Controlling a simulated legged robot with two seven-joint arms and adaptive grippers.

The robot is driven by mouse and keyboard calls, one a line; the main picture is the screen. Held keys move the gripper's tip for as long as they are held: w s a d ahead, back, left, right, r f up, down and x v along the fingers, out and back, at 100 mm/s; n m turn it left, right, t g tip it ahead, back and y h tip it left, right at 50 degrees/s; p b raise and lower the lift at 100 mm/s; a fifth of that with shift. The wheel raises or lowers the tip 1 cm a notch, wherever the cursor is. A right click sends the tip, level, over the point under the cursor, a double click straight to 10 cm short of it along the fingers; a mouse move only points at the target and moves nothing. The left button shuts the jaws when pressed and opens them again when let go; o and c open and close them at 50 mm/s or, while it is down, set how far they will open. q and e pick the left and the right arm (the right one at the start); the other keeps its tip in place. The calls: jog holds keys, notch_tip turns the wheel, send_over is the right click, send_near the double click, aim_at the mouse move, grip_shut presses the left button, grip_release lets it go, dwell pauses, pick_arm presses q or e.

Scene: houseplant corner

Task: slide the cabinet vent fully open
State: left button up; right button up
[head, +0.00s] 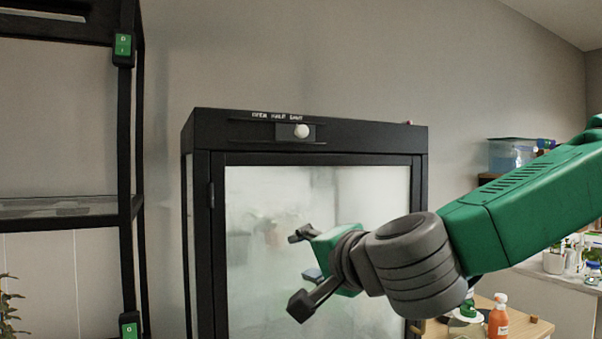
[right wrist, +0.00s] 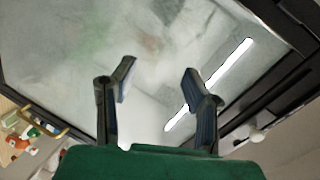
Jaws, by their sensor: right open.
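The cabinet (head: 205,240) is black-framed with a fogged glass door (head: 265,200). On its top front rail is the vent slider (head: 282,133), a dark plate with a round white knob (head: 301,131). The labels above it seem to read OPEN, HALF and SHUT from left to right; the knob sits at the right end, below SHUT. My right gripper (head: 300,270) is open and empty in front of the glass, well below the knob. My left gripper is out of view.
A black shelf rack (head: 125,180) with green switches stands at the left. At the lower right, a wooden table (head: 520,325) holds an orange bottle (head: 498,318). A blue tub (head: 510,155) is farther back. Space above the cabinet is clear.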

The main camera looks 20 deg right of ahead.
aim_at(304, 132)
jog(key=s+d+r+m+t+p, duration=0.1)
jog(key=s+d+r+m, duration=0.15)
jog(key=r, duration=0.75)
jog(key=s+d+r+m+t+p, duration=0.15)
jog(key=s+r, duration=0.25)
jog(key=r, duration=0.6)
jog(key=w, duration=0.4)
jog(key=w+a, duration=0.1)
jog(key=w, duration=0.7)
jog(key=shift+w+a+f, duration=0.2)
jog(key=shift+w+f, duration=0.05)
jog(key=shift+w, duration=0.15)
jog(key=shift+w+d+p, duration=0.1)
jog(key=shift+w+p, duration=0.25)
jog(key=shift+w, duration=0.3)
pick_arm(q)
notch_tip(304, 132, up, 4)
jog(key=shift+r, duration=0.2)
pick_arm(e)
grip_shut()
